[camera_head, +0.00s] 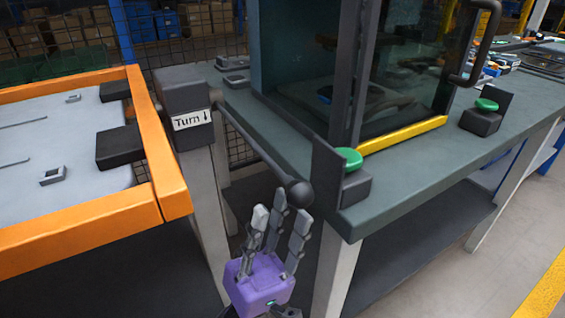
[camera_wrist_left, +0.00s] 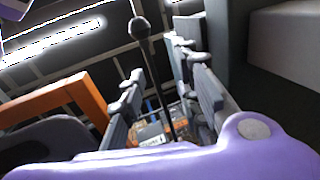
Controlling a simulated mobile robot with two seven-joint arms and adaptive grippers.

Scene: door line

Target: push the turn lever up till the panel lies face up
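The turn lever (camera_head: 258,148) is a dark rod with a black ball knob (camera_head: 299,193). It slopes down to the right from a dark box with a white "Turn" label (camera_head: 192,119). The panel (camera_head: 60,140) is a light grey plate in an orange frame at the left; I cannot tell its exact tilt. My left gripper (camera_head: 280,213), purple with grey fingers, is open with its fingers pointing up, just below the knob. In the left wrist view the lever's rod (camera_wrist_left: 156,85) appears between the spread fingers, with the knob (camera_wrist_left: 139,27) beyond them; contact is unclear. My right gripper is not in view.
A grey-green bench (camera_head: 410,165) with a glass-fronted cabinet (camera_head: 405,75) stands right of the lever. Green buttons (camera_head: 349,158) sit on dark blocks along its front edge. A mesh fence (camera_head: 185,40) stands behind. Open floor (camera_head: 470,275) lies at lower right.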

